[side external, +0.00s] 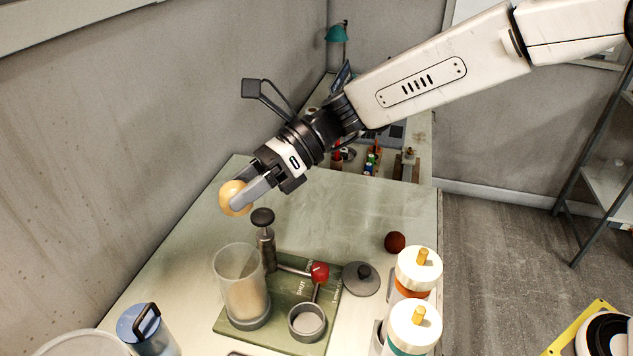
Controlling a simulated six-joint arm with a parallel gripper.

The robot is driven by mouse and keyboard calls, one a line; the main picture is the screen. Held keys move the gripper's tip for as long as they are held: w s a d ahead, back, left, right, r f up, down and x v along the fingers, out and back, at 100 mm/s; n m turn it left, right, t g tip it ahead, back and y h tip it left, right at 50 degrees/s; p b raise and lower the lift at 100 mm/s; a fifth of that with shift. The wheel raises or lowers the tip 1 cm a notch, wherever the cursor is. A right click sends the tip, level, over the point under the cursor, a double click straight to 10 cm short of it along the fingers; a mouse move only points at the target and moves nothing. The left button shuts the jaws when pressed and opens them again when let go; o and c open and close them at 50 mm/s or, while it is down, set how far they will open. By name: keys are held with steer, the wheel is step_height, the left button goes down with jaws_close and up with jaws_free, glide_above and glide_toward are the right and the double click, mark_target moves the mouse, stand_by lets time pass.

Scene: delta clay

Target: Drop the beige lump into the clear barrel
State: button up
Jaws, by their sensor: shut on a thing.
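The beige lump (236,198) is a rounded, tan ball held in the air. My gripper (240,196) is shut on it, with its fingers on the lump's sides. The clear barrel (240,285) stands upright on a green board, below the lump and close to it in the picture. The barrel's top looks open, and its lower part looks beige through the wall. The lump is above the barrel's rim and apart from it. How far it is from the barrel in depth I cannot tell.
A plunger with a black knob (263,218) stands beside the barrel. A red-knobbed lever (319,272) and small grey cup (307,321) are on the green board (290,345). A grey lid (360,279), dark red ball (395,242), and white bottles (418,270) stand right. A blue container (147,330) is front left.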

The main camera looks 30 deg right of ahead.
steer(key=shift+f, duration=2.9)
steer(key=o, duration=1.3)
steer(key=shift+d, duration=0.15)
steer(key=shift+v, duration=3.8)
